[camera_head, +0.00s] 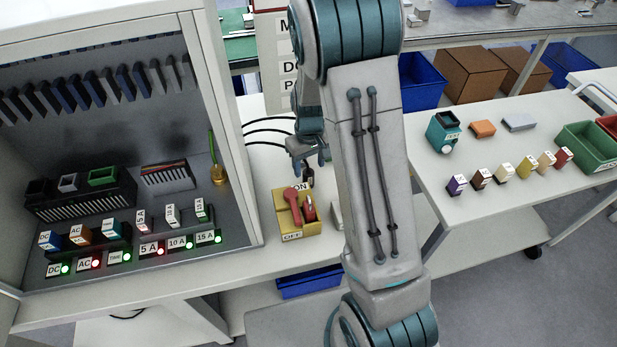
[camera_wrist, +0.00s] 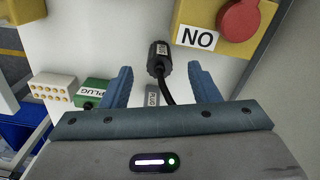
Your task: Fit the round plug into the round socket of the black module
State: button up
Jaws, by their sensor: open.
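The round plug, a black cylinder with a white label and black cable (camera_wrist: 158,60), is between and beyond my gripper's fingers (camera_wrist: 160,78) in the wrist view. My gripper is open, with a finger on each side of the plug. I cannot tell whether either finger touches it. In the head view, my gripper (camera_head: 308,160) is just behind the yellow switch box, with the dark plug (camera_head: 308,176) below it. A black module (camera_head: 82,197) stands inside the cabinet at left, with black, grey and green parts on top. Its round socket cannot be made out.
The yellow ON/OFF box (camera_head: 297,222) with red switches is close to my gripper. A green PLUG block (camera_wrist: 96,90), a grey PLUG block (camera_wrist: 152,97) and a white pinned block (camera_wrist: 52,89) lie nearby. The cabinet's side wall (camera_head: 222,110) stands between my gripper and the module.

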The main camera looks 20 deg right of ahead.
aim_at(309, 172)
jog(key=shift+w+f+p, duration=0.15)
jog(key=shift+f+p, duration=0.2)
jog(key=shift+f, duration=1)
jog(key=shift+w+f+p, duration=0.1)
jog(key=shift+f+p, duration=0.25)
jog(key=shift+f, duration=0.95)
jog(key=c, duration=1.1)
jog(key=shift+r, duration=0.1)
jog(key=shift+c, duration=0.2)
